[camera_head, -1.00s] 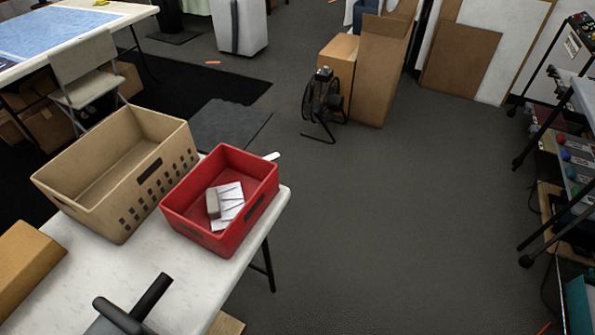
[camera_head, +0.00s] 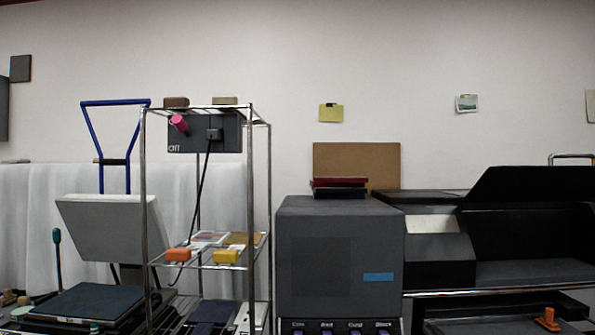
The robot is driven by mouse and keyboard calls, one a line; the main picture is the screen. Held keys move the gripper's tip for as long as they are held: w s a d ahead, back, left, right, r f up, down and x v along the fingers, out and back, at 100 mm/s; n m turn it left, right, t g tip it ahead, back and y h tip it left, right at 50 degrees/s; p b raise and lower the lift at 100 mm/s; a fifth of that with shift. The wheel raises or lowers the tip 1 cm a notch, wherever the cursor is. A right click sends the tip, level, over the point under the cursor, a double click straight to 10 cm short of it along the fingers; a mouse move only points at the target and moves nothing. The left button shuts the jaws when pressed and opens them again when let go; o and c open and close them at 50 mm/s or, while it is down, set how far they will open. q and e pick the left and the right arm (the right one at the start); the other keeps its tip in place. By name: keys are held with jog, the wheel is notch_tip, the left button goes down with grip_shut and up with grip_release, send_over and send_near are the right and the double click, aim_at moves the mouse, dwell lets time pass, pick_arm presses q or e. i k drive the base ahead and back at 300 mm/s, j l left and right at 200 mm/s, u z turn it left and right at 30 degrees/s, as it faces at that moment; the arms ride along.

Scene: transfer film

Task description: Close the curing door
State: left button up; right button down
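No part in view can be clearly identified as the curing door. A dark grey boxy machine (camera_head: 340,258) stands at the centre, with a blue label (camera_head: 378,277) on its front and a row of small labels below. To its right is a wide dark machine (camera_head: 530,272) with a raised black lid (camera_head: 530,186). I cannot tell whether either one has the curing door. Neither of my grippers is in view.
A wire shelf rack (camera_head: 258,200) stands left of centre, holding a dark box with a cable and small coloured items. A press with a blue handle (camera_head: 113,102) and a tilted pale plate is at left. The wall behind is white. No floor shows.

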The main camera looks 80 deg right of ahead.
aim_at(550, 182)
jog(key=z, duration=3.5)
jog(key=i+z, duration=0.35)
jog(key=i, duration=0.2)
jog(key=i+j+z, duration=0.15)
jog(key=i+z, duration=0.2)
jog(key=i, duration=0.15)
jog(key=i+j, duration=0.1)
jog(key=i, duration=0.15)
